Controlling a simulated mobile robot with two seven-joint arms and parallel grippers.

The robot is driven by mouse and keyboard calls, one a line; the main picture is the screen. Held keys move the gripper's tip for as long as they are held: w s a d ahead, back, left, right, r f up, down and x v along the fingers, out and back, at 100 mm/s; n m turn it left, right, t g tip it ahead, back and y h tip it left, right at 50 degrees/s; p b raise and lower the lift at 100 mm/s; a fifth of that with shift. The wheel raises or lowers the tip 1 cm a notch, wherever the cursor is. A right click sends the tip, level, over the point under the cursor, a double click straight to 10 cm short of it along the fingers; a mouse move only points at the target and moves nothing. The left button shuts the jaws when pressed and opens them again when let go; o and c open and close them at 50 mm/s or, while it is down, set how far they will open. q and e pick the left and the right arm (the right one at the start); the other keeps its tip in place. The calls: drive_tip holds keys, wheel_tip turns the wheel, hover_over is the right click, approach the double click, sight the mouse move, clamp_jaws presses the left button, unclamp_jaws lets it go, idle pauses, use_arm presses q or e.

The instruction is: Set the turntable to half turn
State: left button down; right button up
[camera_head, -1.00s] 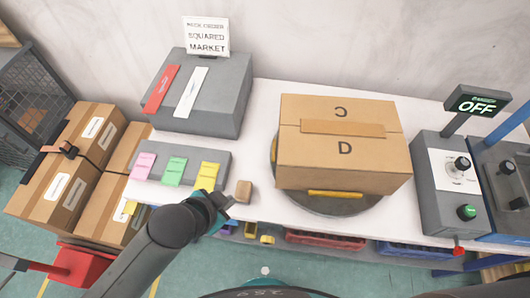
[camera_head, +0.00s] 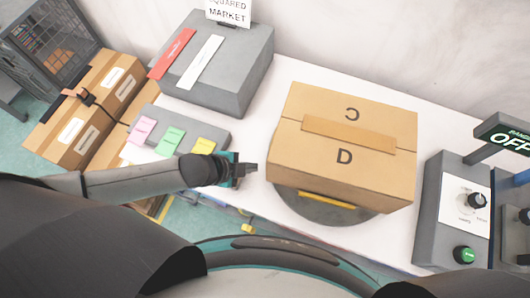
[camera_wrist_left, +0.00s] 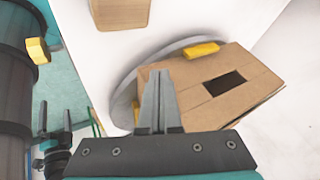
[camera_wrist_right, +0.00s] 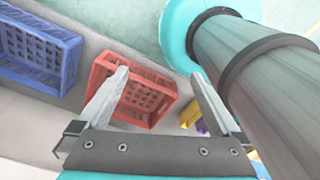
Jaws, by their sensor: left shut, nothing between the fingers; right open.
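The turntable (camera_head: 338,215) is a grey disc on the white bench, with a yellow bar (camera_head: 326,200) on its near edge. A closed cardboard box (camera_head: 345,185) marked C and D sits on it and hides most of the disc. My left gripper (camera_head: 252,169) is shut and empty, just left of the box. In the left wrist view, its fingers (camera_wrist_left: 160,88) overlap the box (camera_wrist_left: 215,95), the grey rim (camera_wrist_left: 123,105) and a yellow tab (camera_wrist_left: 201,50) show; contact cannot be told. My right gripper (camera_wrist_right: 158,82) is open and empty, seen only in its wrist view.
At left are a grey stand (camera_head: 215,65) and coloured tags (camera_head: 170,140). A wooden block (camera_wrist_left: 122,12) lies nearby. A red crate (camera_wrist_right: 135,88) sits below my right gripper.

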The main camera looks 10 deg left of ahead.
use_arm(q)
drive_tip(key=b+x, duration=0.1)
drive_tip(key=x, duration=0.4)
drive_tip(key=shift+w+d+f, duration=0.1)
drive_tip(key=shift+d+f, duration=0.05)
drive_tip(key=shift+f, duration=0.05)
drive_tip(key=shift+w+d+r, duration=0.1)
drive_tip(key=shift+w+r, duration=0.1)
drive_tip(key=shift+w, duration=1.7)
use_arm(e)
drive_tip(key=shift+w+d+f, duration=0.65)
drive_tip(key=shift+w, duration=0.05)
use_arm(q)
drive_tip(key=shift+d, duration=0.1)
